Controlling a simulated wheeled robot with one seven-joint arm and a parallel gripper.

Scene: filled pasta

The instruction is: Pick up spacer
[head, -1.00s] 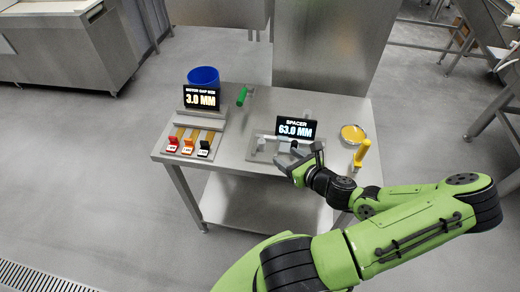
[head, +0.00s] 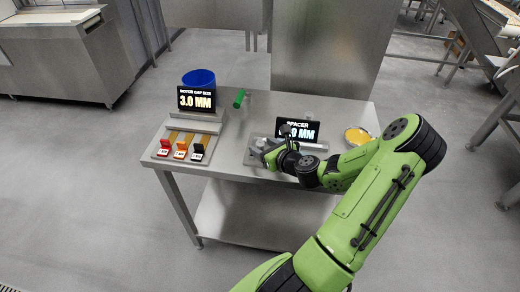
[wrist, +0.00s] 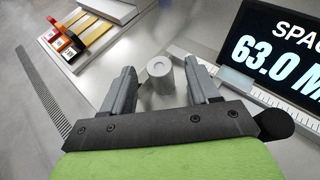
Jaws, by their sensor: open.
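The spacer is a short grey cylinder (wrist: 161,78) with a small round mark on its top. In the wrist view it appears between the two fingers of my gripper (wrist: 159,70), with a gap on each side. The jaws are open and I see no contact. In the head view my gripper (head: 262,151) is low over the table, in front of the spacer display (head: 298,129). There the spacer is hard to tell from the grey fingers. The wrist view shows that the display (wrist: 285,45) reads 63.0 mm.
A steel table (head: 222,160) carries everything. A green-handled item (head: 239,98) lies behind. A yellow round dish (head: 357,136) is at the right, partly behind my arm.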

